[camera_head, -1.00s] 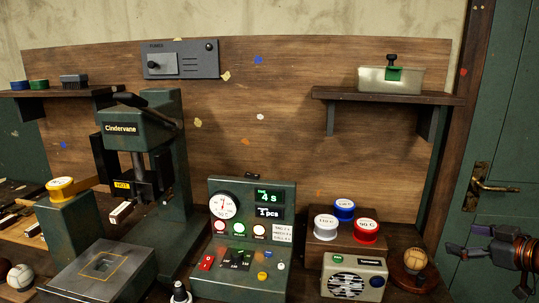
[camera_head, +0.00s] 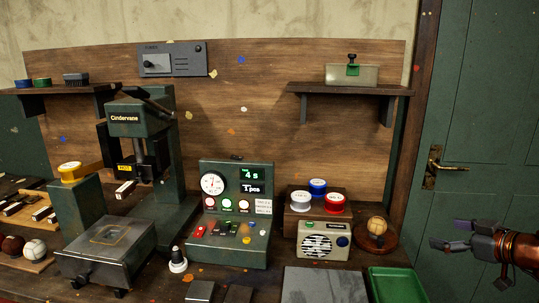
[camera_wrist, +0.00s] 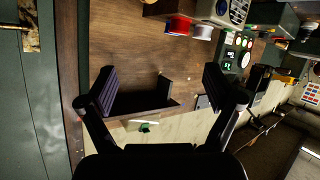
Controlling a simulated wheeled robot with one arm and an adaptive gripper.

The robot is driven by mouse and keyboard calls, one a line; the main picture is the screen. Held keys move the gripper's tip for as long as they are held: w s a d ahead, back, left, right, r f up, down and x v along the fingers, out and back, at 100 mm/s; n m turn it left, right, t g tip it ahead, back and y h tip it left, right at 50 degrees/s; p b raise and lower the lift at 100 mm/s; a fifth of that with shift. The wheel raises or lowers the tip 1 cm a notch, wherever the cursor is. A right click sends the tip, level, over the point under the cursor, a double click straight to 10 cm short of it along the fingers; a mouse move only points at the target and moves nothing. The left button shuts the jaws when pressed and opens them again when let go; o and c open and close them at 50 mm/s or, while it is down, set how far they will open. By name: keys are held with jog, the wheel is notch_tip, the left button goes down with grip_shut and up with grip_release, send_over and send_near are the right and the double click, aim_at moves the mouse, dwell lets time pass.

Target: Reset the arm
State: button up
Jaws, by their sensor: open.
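My gripper (camera_head: 462,233) is at the right edge of the head view, in front of the green door and right of the bench. In the wrist view my gripper (camera_wrist: 160,92) shows its two dark fingers spread wide apart with nothing between them. The wrist picture is turned, with the wooden back board and the shelf seen between and beyond the fingers. My arm's copper-coloured wrist part shows behind the fingers in the head view.
A green door (camera_head: 478,120) with a brass handle (camera_head: 433,168) is close by my gripper. The bench holds a press (camera_head: 140,125), a control panel (camera_head: 235,215), a radio (camera_head: 323,240), a ball on a round stand (camera_head: 377,228) and a green tray (camera_head: 397,285). A shelf (camera_head: 350,90) juts from the board.

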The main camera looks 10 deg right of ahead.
jog(key=s+a+f+g+y+b, duration=0.1)
jog(key=a+f+g, duration=0.1)
jog(key=a, duration=0.6)
jog(key=s+a+f+g+y+b, duration=0.1)
jog(key=a+f+g, duration=0.2)
jog(key=a, duration=0.6)
jog(key=s+a+f+g+y+b, duration=0.2)
jog(key=a+f, duration=0.2)
jog(key=a, duration=0.5)
jog(key=shift+g, duration=0.3)
jog(key=s+a+f+m+g+h+b, duration=0.1)
jog(key=s+a+f+g+b, duration=0.15)
jog(key=s+a+f, duration=0.35)
jog(key=s+a+f+m+g+h+b, duration=0.1)
jog(key=s+a+f+g+h, duration=0.2)
jog(key=s, duration=0.6)
jog(key=s+d+f+m+g+h+b, duration=0.1)
jog(key=s+d+f+m+h, duration=0.1)
jog(key=s, duration=0.3)
jog(key=s+d+f+m+g+h+b, duration=0.1)
jog(key=s+d+f+g+b, duration=0.15)
jog(key=s, duration=0.25)
notch_tip(320, 180, up, 15)
jog(key=t+p, duration=0.1)
jog(key=p, duration=1.4)
jog(key=shift+w+a+t, duration=0.25)
jog(key=shift+w+t, duration=0.05)
jog(key=shift+w, duration=0.15)
